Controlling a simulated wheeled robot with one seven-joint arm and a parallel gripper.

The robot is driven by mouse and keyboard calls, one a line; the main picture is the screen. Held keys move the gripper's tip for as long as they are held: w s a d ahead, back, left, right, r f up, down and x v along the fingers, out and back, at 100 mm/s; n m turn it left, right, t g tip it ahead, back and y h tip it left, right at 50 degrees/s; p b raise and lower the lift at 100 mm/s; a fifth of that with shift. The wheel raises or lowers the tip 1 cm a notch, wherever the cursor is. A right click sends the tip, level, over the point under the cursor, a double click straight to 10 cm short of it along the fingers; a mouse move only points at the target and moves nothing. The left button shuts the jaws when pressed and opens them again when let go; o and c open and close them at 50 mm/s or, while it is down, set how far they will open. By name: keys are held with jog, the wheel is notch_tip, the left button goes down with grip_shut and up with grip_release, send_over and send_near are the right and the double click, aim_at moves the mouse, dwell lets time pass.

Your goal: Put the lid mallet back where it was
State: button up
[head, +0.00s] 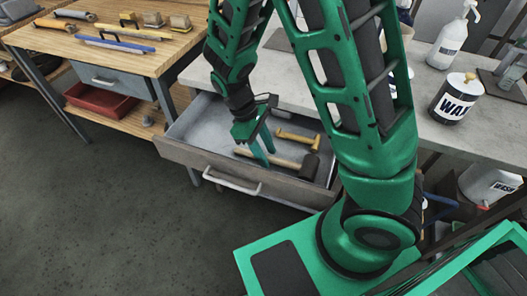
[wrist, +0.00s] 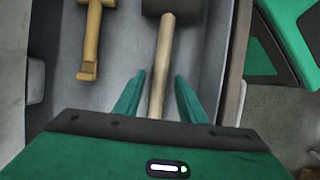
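The lid mallet, with a dark head (head: 310,166) and a pale wooden handle (head: 285,163), lies in an open drawer (head: 185,153). In the wrist view its head (wrist: 172,8) is at the top and its handle (wrist: 164,60) runs down between my fingers. My gripper (head: 267,157) reaches down into the drawer over the handle. In the wrist view my gripper (wrist: 158,85) is open, one finger on each side of the handle, with gaps showing on both sides. Whether the fingertips reach down to handle level is hard to tell. The handle's lower end is hidden by my gripper there.
A yellow wooden tool (head: 297,140) lies beside the mallet, also in the wrist view (wrist: 91,40). A wooden bench (head: 110,58) at left carries brushes and blocks. The grey worktop (head: 290,70) holds a wax tin (head: 456,100) and a spray bottle (head: 450,42). The front floor is clear.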

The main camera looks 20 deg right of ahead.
jog(key=v, duration=1.2)
jog(key=shift+d, duration=0.15)
jog(key=s+d+r+m+t+y, duration=0.1)
jog(key=s+d+r+m, duration=0.3)
jog(key=s+d+m, duration=0.3)
jog(key=s+d+r+m+t+y, duration=0.2)
jog(key=s+d+m, duration=0.6)
jog(key=s+d, duration=0.4)
jog(key=shift+s+d+r, duration=0.2)
jog(key=shift+d+r, duration=0.65)
jog(key=shift+d, duration=0.5)
jog(key=shift+w+f, duration=0.25)
jog(key=shift+w, duration=0.4)
